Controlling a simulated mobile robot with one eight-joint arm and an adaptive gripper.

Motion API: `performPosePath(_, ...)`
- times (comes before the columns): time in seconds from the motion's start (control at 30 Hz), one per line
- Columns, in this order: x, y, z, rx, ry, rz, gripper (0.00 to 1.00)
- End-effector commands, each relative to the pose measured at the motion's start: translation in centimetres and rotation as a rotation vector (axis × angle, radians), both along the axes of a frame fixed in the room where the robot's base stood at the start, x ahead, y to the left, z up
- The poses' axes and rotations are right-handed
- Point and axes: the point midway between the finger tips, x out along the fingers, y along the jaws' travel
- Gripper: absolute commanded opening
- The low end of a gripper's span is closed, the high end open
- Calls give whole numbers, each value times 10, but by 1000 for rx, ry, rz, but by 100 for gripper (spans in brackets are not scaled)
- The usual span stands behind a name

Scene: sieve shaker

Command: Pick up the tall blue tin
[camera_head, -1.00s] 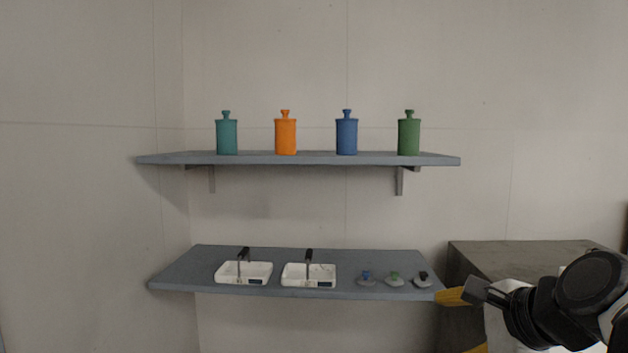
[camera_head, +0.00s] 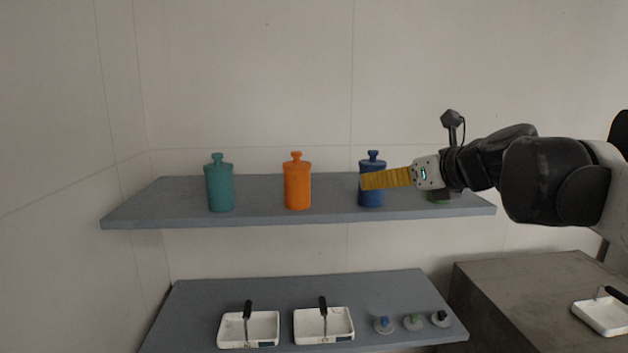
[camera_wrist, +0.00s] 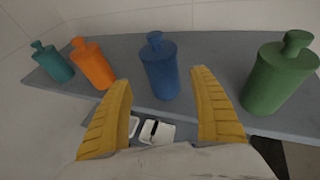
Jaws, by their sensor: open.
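The tall blue tin (camera_head: 371,196) stands upright on the upper shelf, third from the left, with a knobbed lid. My gripper (camera_head: 368,182) reaches in from the right, and its yellow fingers overlap part of the tin in the head view. In the wrist view the blue tin (camera_wrist: 160,70) stands beyond and between the two spread fingertips of my gripper (camera_wrist: 162,76). The gripper is open and empty. I cannot tell from these views whether a finger touches the tin.
A teal tin (camera_head: 220,187) and an orange tin (camera_head: 297,185) stand to the left on the upper shelf (camera_head: 150,208). A green tin (camera_wrist: 280,75) stands right of the blue one, mostly hidden by my arm in the head view. White trays (camera_head: 250,328) sit on the lower shelf.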

Motion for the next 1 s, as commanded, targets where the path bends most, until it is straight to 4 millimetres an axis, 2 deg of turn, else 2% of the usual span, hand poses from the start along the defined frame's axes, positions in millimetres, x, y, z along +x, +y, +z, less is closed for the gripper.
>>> performPosePath(0.17, 14, 4, -4, -1, -1, 2, 72)
performPosePath(0.43, 49, 14, -19, -3, 0, 2, 72)
performPosePath(0.7, 53, 16, -22, -3, -1, 1, 72)
performPosePath(0.73, 53, 16, -22, -3, -1, 1, 70)
performPosePath(0.9, 53, 16, -22, -3, 0, 1, 18)
performPosePath(0.93, 52, 15, -22, -3, 0, 1, 14)
performPosePath(1.0, 52, 15, -22, -3, 0, 1, 14)
